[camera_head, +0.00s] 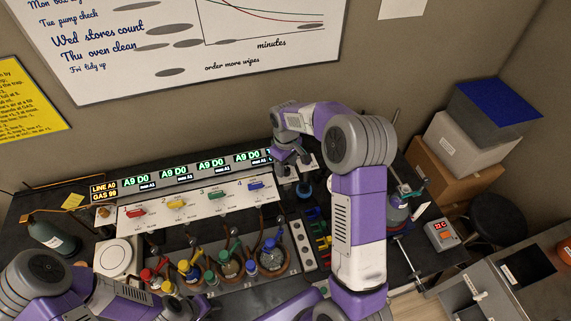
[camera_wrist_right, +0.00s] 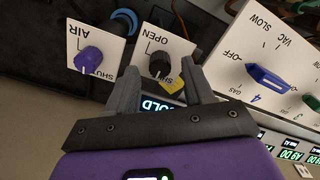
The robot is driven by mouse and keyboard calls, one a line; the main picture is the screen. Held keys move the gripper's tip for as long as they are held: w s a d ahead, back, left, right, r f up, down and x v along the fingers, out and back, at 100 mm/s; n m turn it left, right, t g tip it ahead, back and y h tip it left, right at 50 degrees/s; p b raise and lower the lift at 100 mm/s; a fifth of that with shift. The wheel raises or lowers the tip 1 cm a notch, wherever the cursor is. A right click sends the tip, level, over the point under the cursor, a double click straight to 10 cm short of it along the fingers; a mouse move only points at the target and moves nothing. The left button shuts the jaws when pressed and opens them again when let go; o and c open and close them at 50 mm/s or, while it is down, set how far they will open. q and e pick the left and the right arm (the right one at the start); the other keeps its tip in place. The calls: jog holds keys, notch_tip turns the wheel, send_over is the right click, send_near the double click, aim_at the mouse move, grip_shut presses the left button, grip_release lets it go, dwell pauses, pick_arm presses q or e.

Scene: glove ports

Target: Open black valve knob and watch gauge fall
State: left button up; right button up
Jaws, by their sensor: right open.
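The black valve knob (camera_wrist_right: 160,66) sits on a white plate marked OPEN and SHUT in the right wrist view. Its narrow end seems to point toward the SHUT side. My right gripper (camera_wrist_right: 163,82) is open and empty, with one finger on each side of the knob's plate in the picture; I cannot see it touching the knob. In the head view my right gripper (camera_head: 291,166) hangs over the panel's right end and hides the knob. No needle gauge is clear. My left arm is low at the left; its fingers are unclear.
A purple AIR knob (camera_wrist_right: 89,60) is close beside the black one. A blue valve lever (camera_wrist_right: 266,76) is on the panel at the other side. Several flasks with coloured caps (camera_head: 230,268) stand before the panel. A gas cylinder (camera_head: 52,236) is at far left.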

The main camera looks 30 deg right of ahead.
jog(key=shift+f, duration=0.3)
pick_arm(q)
jog(key=shift+s+r, duration=0.1)
jog(key=shift+s, duration=0.05)
pick_arm(e)
jog(key=shift+s, duration=0.15)
jog(key=shift+f, duration=0.1)
jog(key=c, duration=0.3)
grip_shut()
